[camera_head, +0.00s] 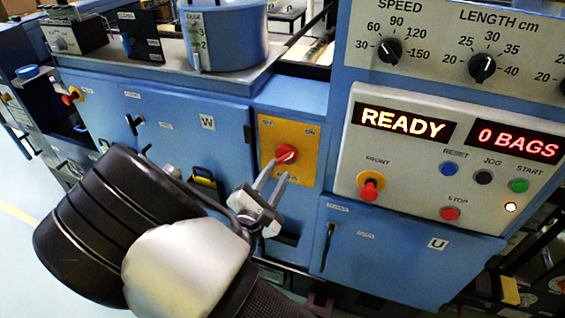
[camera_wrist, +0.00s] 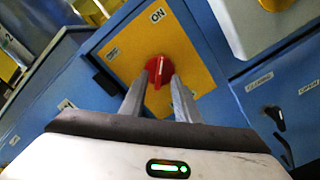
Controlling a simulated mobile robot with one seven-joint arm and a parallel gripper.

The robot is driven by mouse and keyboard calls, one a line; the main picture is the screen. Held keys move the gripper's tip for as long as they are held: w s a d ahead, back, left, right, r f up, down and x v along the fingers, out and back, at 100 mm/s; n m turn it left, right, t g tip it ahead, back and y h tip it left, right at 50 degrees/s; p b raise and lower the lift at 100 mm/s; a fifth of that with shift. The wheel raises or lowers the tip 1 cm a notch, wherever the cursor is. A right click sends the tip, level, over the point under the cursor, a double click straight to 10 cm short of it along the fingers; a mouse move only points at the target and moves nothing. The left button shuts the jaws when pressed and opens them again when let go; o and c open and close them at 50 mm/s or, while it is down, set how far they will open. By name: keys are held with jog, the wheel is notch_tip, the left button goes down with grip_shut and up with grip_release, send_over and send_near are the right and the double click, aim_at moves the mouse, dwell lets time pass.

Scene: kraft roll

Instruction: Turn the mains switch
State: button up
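The mains switch (camera_head: 286,154) is a red rotary knob on a yellow plate (camera_head: 304,135) on the blue machine front. In the wrist view the red knob (camera_wrist: 158,70) sits between and just beyond my fingertips, with "ON" printed above it on the plate. My gripper (camera_head: 273,172) points at the knob from below left, its two fingers apart. It also shows in the wrist view (camera_wrist: 158,84), with a finger on each side of the knob's lower part. I cannot tell whether the fingers touch the knob.
Right of the switch, a grey panel bears a lit "READY" display (camera_head: 404,119), a "0 BAGS" display (camera_head: 518,142), a red front button (camera_head: 371,185) and a red stop button (camera_head: 450,213). A blue door marked U (camera_head: 400,255) lies below.

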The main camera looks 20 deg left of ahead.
aim_at(284, 160)
jog(key=w, duration=0.4)
jog(key=shift+w+d, duration=0.15)
jog(key=shift+w, duration=0.25)
grip_shut()
